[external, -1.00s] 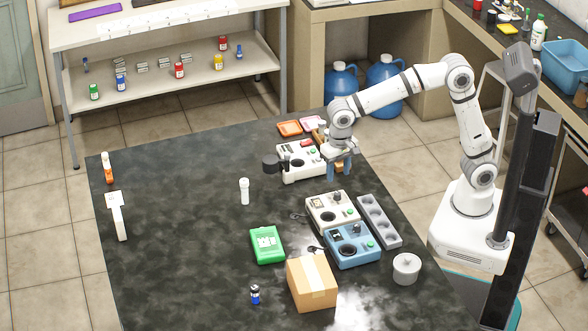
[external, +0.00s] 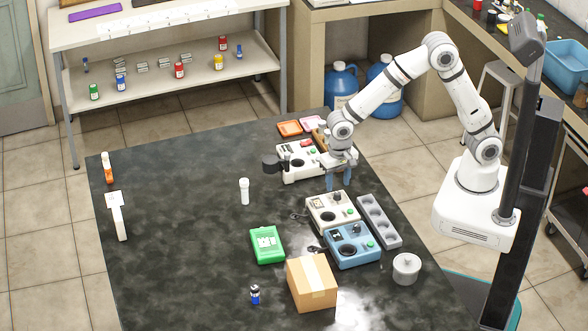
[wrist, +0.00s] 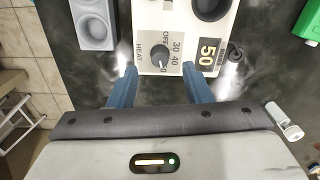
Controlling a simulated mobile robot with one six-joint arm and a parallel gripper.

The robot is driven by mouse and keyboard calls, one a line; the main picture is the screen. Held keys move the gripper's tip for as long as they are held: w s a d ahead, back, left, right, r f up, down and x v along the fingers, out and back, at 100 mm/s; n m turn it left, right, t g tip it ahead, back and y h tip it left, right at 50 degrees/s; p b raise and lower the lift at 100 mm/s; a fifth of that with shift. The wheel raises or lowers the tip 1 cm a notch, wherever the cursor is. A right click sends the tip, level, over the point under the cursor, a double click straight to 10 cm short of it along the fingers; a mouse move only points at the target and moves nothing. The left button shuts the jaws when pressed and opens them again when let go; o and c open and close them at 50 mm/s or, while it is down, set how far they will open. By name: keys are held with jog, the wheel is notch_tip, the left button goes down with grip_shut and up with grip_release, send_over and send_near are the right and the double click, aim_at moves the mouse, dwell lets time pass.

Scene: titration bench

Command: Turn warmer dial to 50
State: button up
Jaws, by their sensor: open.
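The cream warmer (external: 345,213) stands on the dark bench and shows close up in the wrist view (wrist: 182,12). Its round dial (wrist: 161,60) sits on a grey plate marked HEAT, OFF, 30 and 40. Where its pointer aims is too small to tell. The display (wrist: 209,53) beside it reads 50. My gripper (external: 340,180) hangs fingers down just behind the warmer. In the wrist view my gripper (wrist: 162,82) has its two blue fingers apart and empty, with the dial between and slightly beyond the tips. I see no contact with the dial.
A blue device (external: 345,258) stands close in front of the warmer. A grey rack with wells (external: 379,222) is to its right. A white device (external: 295,175) stands behind, left of my gripper. A green case (external: 266,246) and a cardboard box (external: 312,284) lie nearer the front.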

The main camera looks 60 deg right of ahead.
aim_at(336, 191)
jog(key=shift+f, duration=1.95)
jog(key=shift+c, duration=0.6)
grip_shut()
jog(key=shift+f+n, duration=0.1)
jog(key=shift+n, duration=0.2)
jog(key=shift+o, duration=0.6)
grip_release()
